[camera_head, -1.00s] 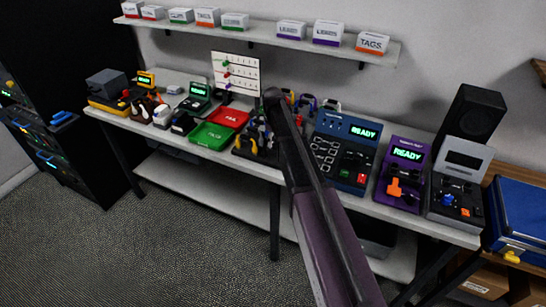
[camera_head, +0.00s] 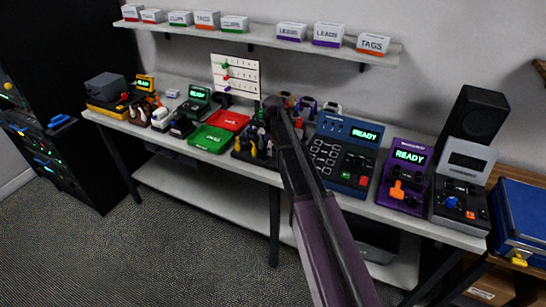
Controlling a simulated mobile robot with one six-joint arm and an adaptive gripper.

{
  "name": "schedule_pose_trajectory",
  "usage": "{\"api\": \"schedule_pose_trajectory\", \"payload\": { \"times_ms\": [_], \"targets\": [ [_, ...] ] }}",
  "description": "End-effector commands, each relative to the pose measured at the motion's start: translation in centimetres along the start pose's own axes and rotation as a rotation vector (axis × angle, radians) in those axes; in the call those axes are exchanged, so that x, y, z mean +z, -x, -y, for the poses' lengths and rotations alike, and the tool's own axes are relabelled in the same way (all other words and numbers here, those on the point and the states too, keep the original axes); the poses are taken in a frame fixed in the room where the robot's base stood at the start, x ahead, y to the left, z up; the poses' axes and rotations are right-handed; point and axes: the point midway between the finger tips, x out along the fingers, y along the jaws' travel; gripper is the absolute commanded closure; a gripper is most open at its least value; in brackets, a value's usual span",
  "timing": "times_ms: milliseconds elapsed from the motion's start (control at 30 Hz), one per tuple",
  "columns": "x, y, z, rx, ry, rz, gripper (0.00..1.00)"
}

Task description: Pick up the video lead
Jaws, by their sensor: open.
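My arm reaches up from the bottom over the workbench. My gripper (camera_head: 268,110) is at its far end, above the black holder (camera_head: 240,155) with several small coloured items; it is small and dark, and I see nothing held in it. Several leads (camera_head: 306,104) with coloured and white parts stand at the back of the bench, just right of my gripper. I cannot tell which thing is the video lead. My arm hides part of the bench between the holder and the blue tester.
A green tray (camera_head: 208,140) and a red tray (camera_head: 228,120) lie left of the holder. A blue tester (camera_head: 340,150), a purple tester (camera_head: 403,172) and a grey unit (camera_head: 462,185) stand to the right. A shelf (camera_head: 260,38) with labelled boxes hangs above.

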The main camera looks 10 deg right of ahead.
Motion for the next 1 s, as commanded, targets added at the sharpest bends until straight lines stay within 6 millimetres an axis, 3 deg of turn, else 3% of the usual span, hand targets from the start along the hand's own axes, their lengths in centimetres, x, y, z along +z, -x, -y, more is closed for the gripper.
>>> {"api": "schedule_pose_trajectory", "payload": {
  "times_ms": [67, 100, 300, 1000],
  "targets": [
    [0.00, 0.00, 0.00, 0.000, 0.000, 0.000, 0.34],
    [0.00, 0.00, 0.00, 0.000, 0.000, 0.000, 0.40],
    [0.00, 0.00, 0.00, 0.000, 0.000, 0.000, 1.00],
    [0.00, 0.96, 0.01, 0.000, 0.000, 0.000, 1.00]
  ]
}}
